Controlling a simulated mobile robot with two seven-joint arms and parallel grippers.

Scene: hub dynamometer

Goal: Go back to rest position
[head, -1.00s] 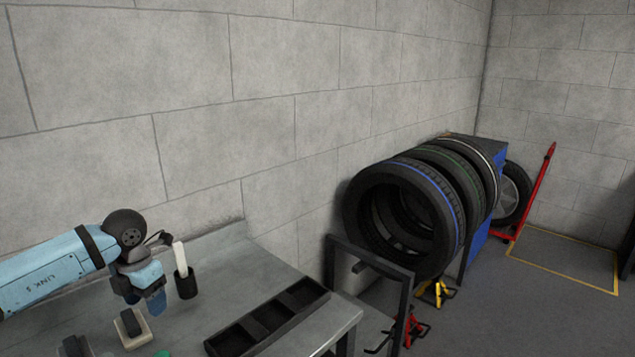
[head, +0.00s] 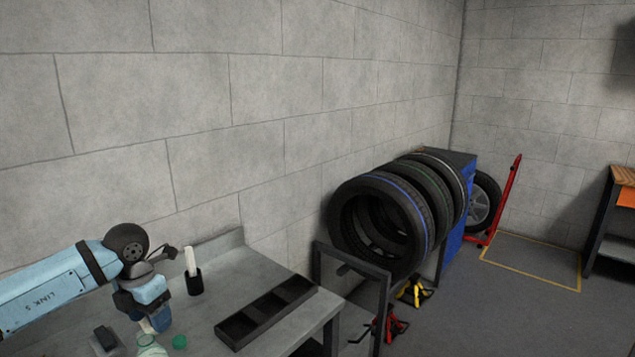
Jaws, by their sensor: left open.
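My left arm comes in from the left in the head view, with its wrist bent down over the grey workbench (head: 222,262). My left gripper (head: 158,322) points down at the end of it, low over the bench top, and is open. Its fingers are small and partly overlap things behind them, so the gap between them is hard to see. My right gripper is not in view.
A black cup with a white stick (head: 194,284) stands just right of the gripper. A black compartment tray (head: 266,312) lies on the bench. A green round item (head: 179,342) is close below. A tire rack (head: 388,262) with tires (head: 415,215) stands right; open floor beyond.

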